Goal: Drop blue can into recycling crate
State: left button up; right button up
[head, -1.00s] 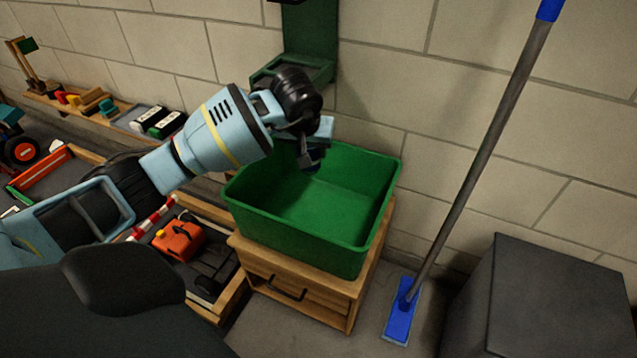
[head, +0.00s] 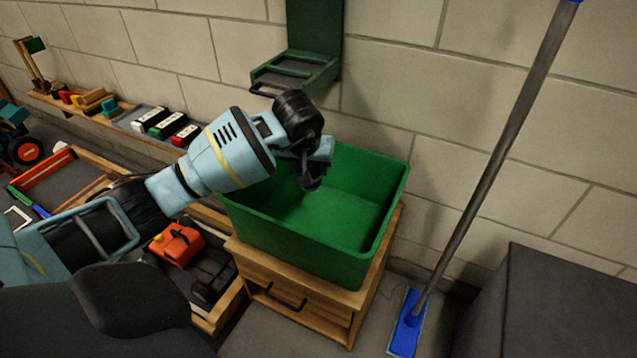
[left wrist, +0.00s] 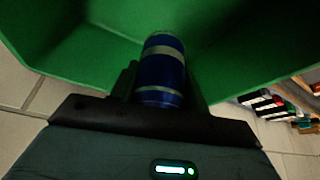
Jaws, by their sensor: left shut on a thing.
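The blue can (left wrist: 162,72), with silver bands, is between the fingers of my left gripper in the left wrist view. My left gripper (head: 311,180) is shut on it and points down over the left back part of the green recycling crate (head: 290,240). In the head view the can is mostly hidden by the gripper and looks dark. The crate's green walls (left wrist: 70,40) surround the can in the left wrist view. The crate's visible floor is bare. My right gripper is not in view.
The crate stands on a wooden cabinet (head: 285,315) against the block wall. A green bracket (head: 312,70) hangs on the wall behind my gripper. A blue mop (head: 407,322) leans to the right, beside a dark box (head: 560,305). An orange toy item (head: 177,243) lies left of the cabinet.

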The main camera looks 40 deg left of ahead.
pick_arm(q)
jog(key=shift+f+b, duration=0.4)
jog(key=shift+f, duration=0.55)
jog(key=o, duration=1)
jog(key=p+v, duration=0.2)
jog(key=v, duration=0.4)
jog(key=shift+r+p, duration=0.3)
jog(key=shift+p, duration=0.05)
jog(key=shift+s+d+r, duration=0.2)
jog(key=shift+s+r, duration=0.2)
jog(key=shift+r, duration=0.2)
